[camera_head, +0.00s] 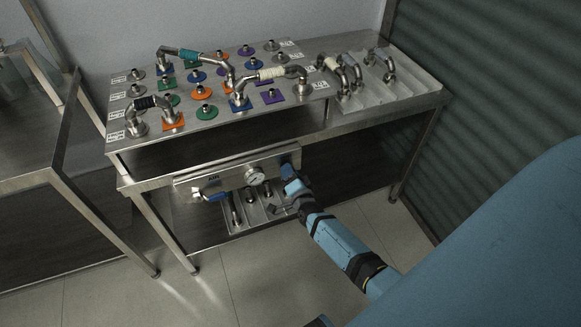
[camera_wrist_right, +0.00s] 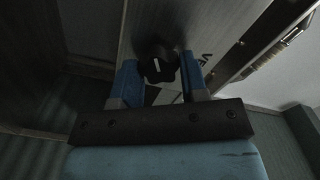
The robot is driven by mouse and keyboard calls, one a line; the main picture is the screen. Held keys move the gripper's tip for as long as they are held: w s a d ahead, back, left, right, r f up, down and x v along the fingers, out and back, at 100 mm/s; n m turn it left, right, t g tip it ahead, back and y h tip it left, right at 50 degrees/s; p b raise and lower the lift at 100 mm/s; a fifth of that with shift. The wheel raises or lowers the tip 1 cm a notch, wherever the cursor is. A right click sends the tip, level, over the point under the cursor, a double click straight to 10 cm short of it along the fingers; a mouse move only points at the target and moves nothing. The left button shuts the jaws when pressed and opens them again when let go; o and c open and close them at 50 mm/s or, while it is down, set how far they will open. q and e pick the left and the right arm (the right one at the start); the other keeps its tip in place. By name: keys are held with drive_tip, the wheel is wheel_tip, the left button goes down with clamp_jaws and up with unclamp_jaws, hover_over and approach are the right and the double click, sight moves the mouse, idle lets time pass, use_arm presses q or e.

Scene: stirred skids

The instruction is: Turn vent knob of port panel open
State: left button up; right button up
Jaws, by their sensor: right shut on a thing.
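The port panel (camera_head: 235,171) is a metal strip along the front of the bench below the top, with a round gauge (camera_head: 254,176) on it. My right gripper (camera_head: 290,178) is at the right end of the panel and hides the knob there in the head view. In the right wrist view, the black vent knob (camera_wrist_right: 155,66) with a white mark sits between the two blue fingers of my right gripper (camera_wrist_right: 158,76). The gripper is shut on the knob. My left gripper is not in view.
The bench top (camera_head: 118,146) carries several coloured plates with metal ports and bent pipes. A tray (camera_head: 403,98) with pipe pieces stands at its right. The floor in front is clear.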

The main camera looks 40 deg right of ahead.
idle(0.4)
drive_tip(key=o, duration=0.9)
drive_tip(key=shift+s, duration=0.15)
drive_tip(key=p+v, duration=0.1)
drive_tip(key=v, duration=1.2)
drive_tip(key=shift+s, duration=0.3)
drive_tip(key=shift+f, duration=0.1)
